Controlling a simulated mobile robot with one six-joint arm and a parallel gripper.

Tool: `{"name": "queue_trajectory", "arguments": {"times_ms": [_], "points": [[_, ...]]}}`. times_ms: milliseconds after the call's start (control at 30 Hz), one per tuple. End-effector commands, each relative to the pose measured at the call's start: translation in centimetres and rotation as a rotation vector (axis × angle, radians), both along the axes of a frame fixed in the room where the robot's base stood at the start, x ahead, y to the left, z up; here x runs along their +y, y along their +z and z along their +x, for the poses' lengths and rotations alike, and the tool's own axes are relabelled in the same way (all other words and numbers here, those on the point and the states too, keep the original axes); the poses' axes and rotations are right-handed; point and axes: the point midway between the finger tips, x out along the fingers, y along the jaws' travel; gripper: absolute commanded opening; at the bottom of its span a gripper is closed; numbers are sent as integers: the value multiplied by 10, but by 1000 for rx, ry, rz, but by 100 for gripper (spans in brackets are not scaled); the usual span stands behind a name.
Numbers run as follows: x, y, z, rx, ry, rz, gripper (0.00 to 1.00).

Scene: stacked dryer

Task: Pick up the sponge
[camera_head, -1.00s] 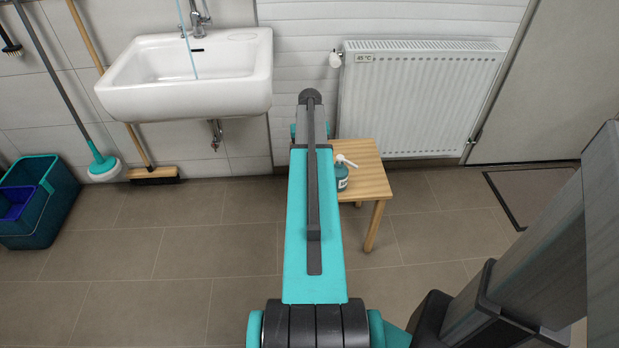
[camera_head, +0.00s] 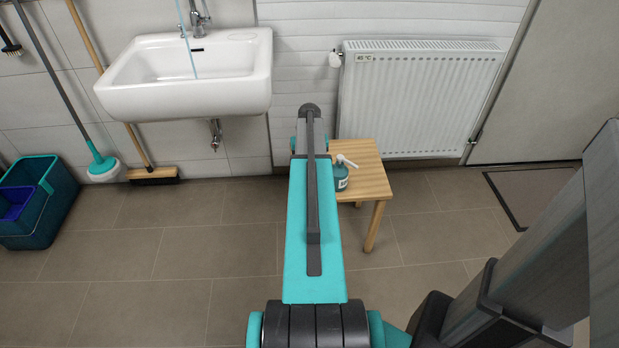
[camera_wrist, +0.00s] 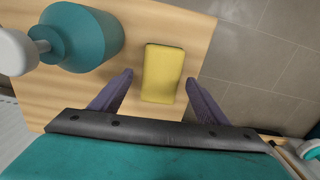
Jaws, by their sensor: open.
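The yellow sponge (camera_wrist: 163,74) lies flat on the wooden table in the wrist view. My gripper (camera_wrist: 163,84) is open, with one purple-grey finger to the left of the sponge and one to the right. Neither finger appears to touch it, and I cannot tell how high they are above the tabletop. In the head view my own arm hides the sponge and the gripper.
A teal pump bottle (camera_wrist: 82,38) stands on the table left of the sponge; it also shows in the head view (camera_head: 341,178). The small wooden table (camera_head: 370,184) stands before the radiator (camera_head: 418,100). A sink (camera_head: 190,80) hangs at the left.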

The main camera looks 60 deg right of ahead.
Motion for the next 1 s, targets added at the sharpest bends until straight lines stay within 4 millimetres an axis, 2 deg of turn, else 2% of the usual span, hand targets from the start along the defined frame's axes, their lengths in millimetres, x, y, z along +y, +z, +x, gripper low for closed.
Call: {"name": "queue_trajectory", "arguments": {"times_ms": [167, 700, 933, 967, 1000], "points": [[0, -11, 0, 1, 0, 1, 69], [0, -11, 0, 0, 0, 0, 69], [0, -11, 0, 0, 0, 0, 30], [0, -11, 0, 0, 0, 0, 25], [0, -11, 0, 0, 0, 0, 25]]}}
